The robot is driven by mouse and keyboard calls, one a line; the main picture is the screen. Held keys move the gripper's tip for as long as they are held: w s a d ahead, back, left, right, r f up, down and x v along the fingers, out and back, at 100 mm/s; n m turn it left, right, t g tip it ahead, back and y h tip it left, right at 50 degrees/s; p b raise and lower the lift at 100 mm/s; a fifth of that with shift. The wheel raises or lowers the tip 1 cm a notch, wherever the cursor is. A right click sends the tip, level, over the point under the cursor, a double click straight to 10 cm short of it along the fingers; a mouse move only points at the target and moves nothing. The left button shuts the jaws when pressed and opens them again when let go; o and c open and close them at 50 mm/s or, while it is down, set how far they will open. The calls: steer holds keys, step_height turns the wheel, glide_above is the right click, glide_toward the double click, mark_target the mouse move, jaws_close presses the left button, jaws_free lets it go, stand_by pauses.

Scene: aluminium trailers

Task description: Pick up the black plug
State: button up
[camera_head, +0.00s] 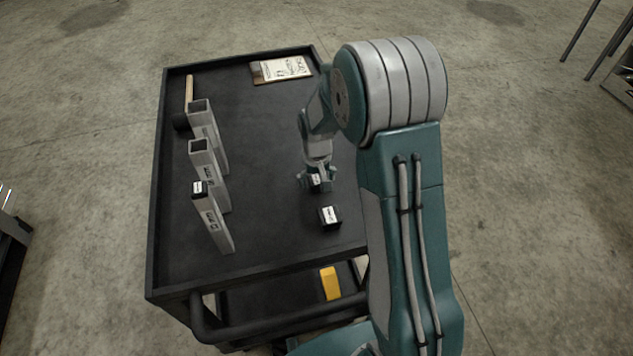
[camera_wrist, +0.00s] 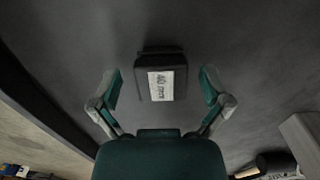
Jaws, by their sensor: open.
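A black plug (camera_head: 318,182) with a white label sits on the cart top, right at my gripper. In the wrist view this black plug (camera_wrist: 160,62) shows a label that seems to read "40 mm". My gripper (camera_head: 316,177) points down over it; in the wrist view my gripper (camera_wrist: 161,87) is open, with a finger on each side of the plug and visible gaps on both sides. A second black plug (camera_head: 330,217) with a white label stands on the cart nearer the front edge. A black plug (camera_head: 199,189) also caps the nearest aluminium tube.
Several upright aluminium tubes (camera_head: 216,222) stand along the left of the black cart (camera_head: 262,130). A mallet (camera_head: 189,92) lies behind them, and a clipboard (camera_head: 284,68) lies at the back. A yellow item (camera_head: 330,283) is on the lower shelf. The cart's middle is clear.

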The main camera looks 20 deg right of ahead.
steer(key=shift+f, duration=0.1)
steer(key=c, duration=1.1)
